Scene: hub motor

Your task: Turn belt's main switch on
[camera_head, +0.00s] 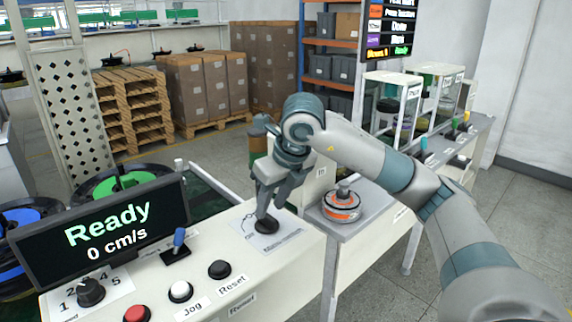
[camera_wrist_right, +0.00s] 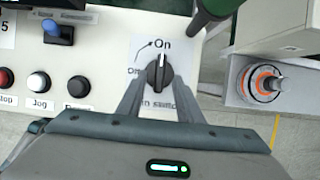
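The main switch is a black rotary knob (camera_wrist_right: 160,74) on a white label on the control panel. In the right wrist view its white pointer line points up at the word "On"; the other position's word is partly hidden. In the head view the knob (camera_head: 267,226) sits at the panel's right end. My right gripper (camera_wrist_right: 160,82) is over the knob, its two fingers apart on either side with a small gap visible at each. In the head view my right gripper (camera_head: 263,212) reaches down onto the switch. My left gripper is not in view.
A display (camera_head: 100,228) reads "Ready 0 cm/s". Nearby are a blue lever (camera_head: 178,240), a speed knob (camera_head: 90,291), and red, white and black buttons. An orange and white hub motor (camera_head: 341,205) rests on the grey stand to the right.

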